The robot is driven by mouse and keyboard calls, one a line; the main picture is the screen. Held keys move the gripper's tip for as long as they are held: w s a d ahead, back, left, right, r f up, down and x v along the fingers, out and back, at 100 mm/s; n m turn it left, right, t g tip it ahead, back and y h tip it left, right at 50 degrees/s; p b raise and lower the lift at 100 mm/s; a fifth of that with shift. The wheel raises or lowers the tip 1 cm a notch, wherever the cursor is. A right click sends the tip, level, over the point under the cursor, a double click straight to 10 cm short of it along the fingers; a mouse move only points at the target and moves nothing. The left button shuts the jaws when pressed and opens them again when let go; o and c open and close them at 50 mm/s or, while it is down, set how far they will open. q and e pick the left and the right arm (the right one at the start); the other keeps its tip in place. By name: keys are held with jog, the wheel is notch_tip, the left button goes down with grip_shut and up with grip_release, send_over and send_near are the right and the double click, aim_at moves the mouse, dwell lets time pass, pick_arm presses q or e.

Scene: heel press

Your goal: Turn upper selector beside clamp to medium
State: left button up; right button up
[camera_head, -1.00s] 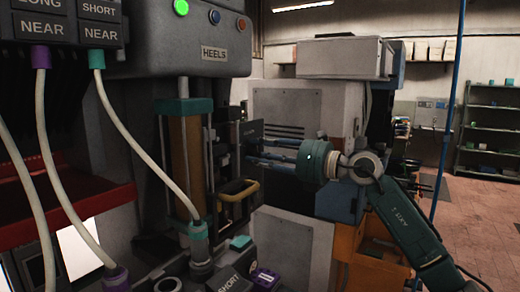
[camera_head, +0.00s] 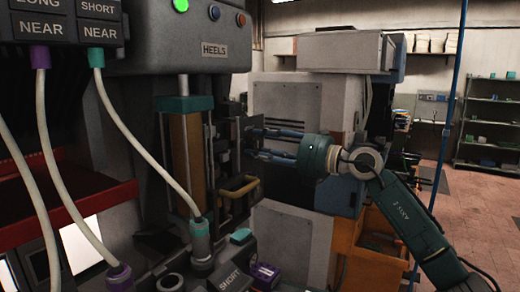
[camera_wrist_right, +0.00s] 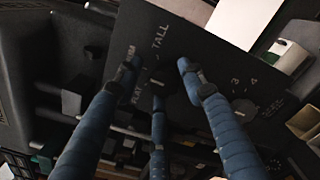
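In the right wrist view, the upper selector (camera_wrist_right: 155,86) is a dark round knob on a dark panel (camera_wrist_right: 200,45), lettered TALL and FLAT, with a third word partly hidden by a finger. Its pointer setting is too dark to read. My right gripper (camera_wrist_right: 158,80) has its blue fingers spread around this knob; I cannot tell whether they touch it. In the head view, the right gripper (camera_head: 254,143) reaches left to the machine's side behind the clamp (camera_head: 186,150), and the knob is hidden there. My left gripper is not in view.
A second knob (camera_wrist_right: 243,106) marked 3 and 4 sits close beside the right fingers. A yellow handle (camera_head: 239,188) is below the gripper in the head view. Pale hoses (camera_head: 140,140) hang at the left. The floor (camera_head: 480,205) at right is clear.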

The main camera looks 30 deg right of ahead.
jog(key=shift+o, duration=0.2)
jog(key=shift+f, duration=0.2)
jog(key=shift+s, duration=0.1)
jog(key=shift+s+d, duration=0.15)
jog(key=shift+d, duration=0.05)
jog(key=v, duration=1.1)
jog(key=shift+s+d, duration=0.2)
jog(key=shift+r, duration=0.1)
